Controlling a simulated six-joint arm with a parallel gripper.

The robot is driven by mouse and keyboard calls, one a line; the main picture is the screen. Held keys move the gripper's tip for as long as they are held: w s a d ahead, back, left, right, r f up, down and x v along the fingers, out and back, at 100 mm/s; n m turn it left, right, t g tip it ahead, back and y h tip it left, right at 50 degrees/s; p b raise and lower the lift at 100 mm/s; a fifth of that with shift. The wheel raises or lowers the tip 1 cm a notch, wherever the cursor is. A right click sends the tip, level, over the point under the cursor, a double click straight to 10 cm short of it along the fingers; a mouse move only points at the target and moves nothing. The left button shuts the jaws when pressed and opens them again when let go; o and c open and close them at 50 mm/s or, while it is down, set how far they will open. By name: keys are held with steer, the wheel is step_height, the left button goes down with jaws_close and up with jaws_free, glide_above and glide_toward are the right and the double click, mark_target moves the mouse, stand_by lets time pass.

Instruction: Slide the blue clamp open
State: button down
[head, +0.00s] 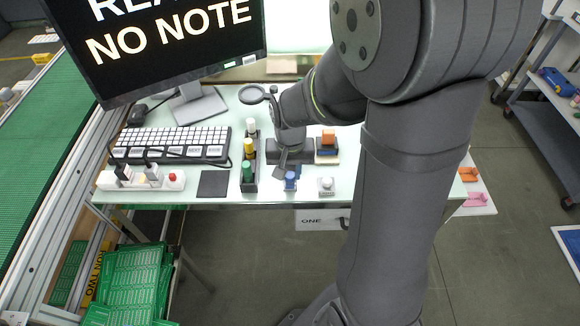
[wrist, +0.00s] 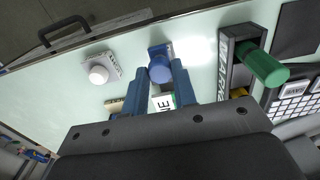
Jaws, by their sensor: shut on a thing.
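The blue clamp (head: 290,181) stands near the front edge of the pale table in the head view. In the wrist view the blue clamp (wrist: 160,69) shows a rounded blue top on a small base, at the tips of my fingers. My gripper (head: 284,168) reaches down to it from behind. In the wrist view my gripper (wrist: 160,80) has a finger on each side of the blue top and is shut on it. The lower part of the clamp and the exact finger contact are partly hidden, so I cannot tell how far the clamp is slid.
A white round knob on a block (head: 326,186) stands just right of the clamp. A dark rack with green, yellow and white-topped cylinders (head: 248,172) stands to its left. A keyboard (head: 170,144), a power strip (head: 141,180) and a dark pad (head: 213,184) lie farther left.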

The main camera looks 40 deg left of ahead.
mark_target(290, 176)
steer(key=c, duration=1.2)
jaws_free()
steer(key=shift+s+d, duration=0.15)
steer(key=shift+s, duration=0.05)
steer(key=shift+o, duration=0.2)
steer(key=shift+w+r, duration=0.1)
steer(key=shift+r, duration=0.4)
step_height(290, 176, up, 16)
steer(key=shift+r, duration=0.2)
step_height(290, 176, down, 18)
steer(key=shift+r, duration=0.25)
